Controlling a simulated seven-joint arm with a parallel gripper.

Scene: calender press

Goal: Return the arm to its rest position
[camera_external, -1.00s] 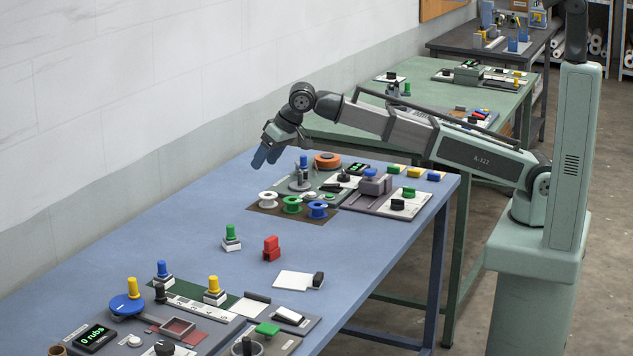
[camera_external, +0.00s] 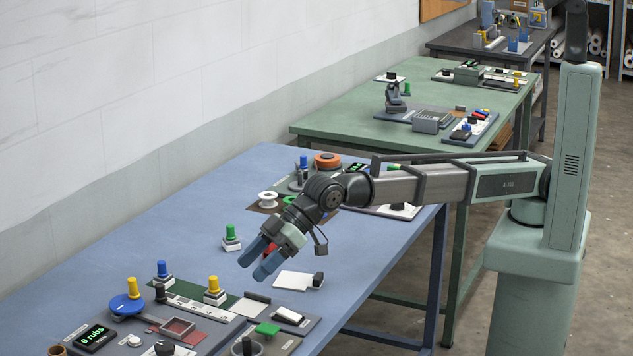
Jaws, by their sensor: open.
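My gripper (camera_external: 257,263) has blue fingers. They are apart and empty, above the middle of the blue table (camera_external: 190,225). The gripper points down and to the left, and my arm reaches in from the right. A red block (camera_external: 270,250) is mostly hidden behind the fingers. A green-topped stamp (camera_external: 231,238) stands just left of the gripper. A white pad with a dark knob (camera_external: 296,281) lies just right of the fingertips. My wrist and forearm hide much of the spool and button panel at the table's far end.
At the near end are a blue disc (camera_external: 126,305), a display reading "0 rubs" (camera_external: 95,338), yellow stamps (camera_external: 213,287) and a red frame (camera_external: 177,327). A white spool (camera_external: 268,198) and an orange disc (camera_external: 327,161) are farther back. The table's left side is clear.

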